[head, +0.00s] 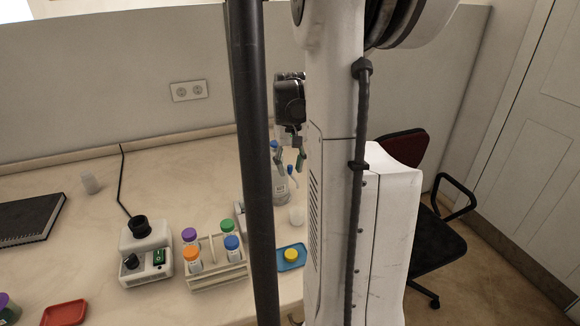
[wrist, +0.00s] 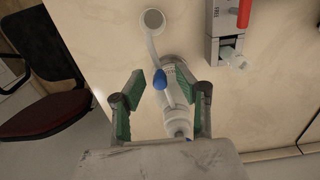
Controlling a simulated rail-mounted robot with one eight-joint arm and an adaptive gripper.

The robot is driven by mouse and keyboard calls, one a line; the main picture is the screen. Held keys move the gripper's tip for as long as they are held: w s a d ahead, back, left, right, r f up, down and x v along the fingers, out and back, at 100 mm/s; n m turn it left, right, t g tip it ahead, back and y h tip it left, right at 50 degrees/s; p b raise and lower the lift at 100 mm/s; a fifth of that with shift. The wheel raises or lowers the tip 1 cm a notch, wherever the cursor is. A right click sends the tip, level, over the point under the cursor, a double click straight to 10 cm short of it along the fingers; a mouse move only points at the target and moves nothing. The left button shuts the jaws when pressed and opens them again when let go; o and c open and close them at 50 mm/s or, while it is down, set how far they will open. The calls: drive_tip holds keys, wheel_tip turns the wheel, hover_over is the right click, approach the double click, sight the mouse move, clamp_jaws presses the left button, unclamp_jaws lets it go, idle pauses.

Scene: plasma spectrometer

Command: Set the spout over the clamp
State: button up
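My gripper (wrist: 155,80) is open, with green-padded fingers apart. A pale bottle-like vessel with a label (wrist: 172,72) lies between and below the fingers in the wrist view. A blue piece (wrist: 160,79) and a thin white tube, which may be the spout, show with it. I cannot tell whether the right finger touches it. In the head view my gripper (head: 290,158) hangs above the bench by the bottle (head: 281,186), partly covered. A grey device with a red handle (wrist: 245,13) and a clear piece in its jaws (wrist: 231,54), possibly the clamp, stands at upper right.
A white cup (head: 297,215) stands close to the bottle. A rack of coloured-cap tubes (head: 217,262), a blue tray (head: 291,257) with a yellow item and a white heater-like device (head: 147,253) are left and in front. A chair (head: 432,240) is beyond the bench.

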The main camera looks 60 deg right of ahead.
clamp_jaws()
idle(0.3)
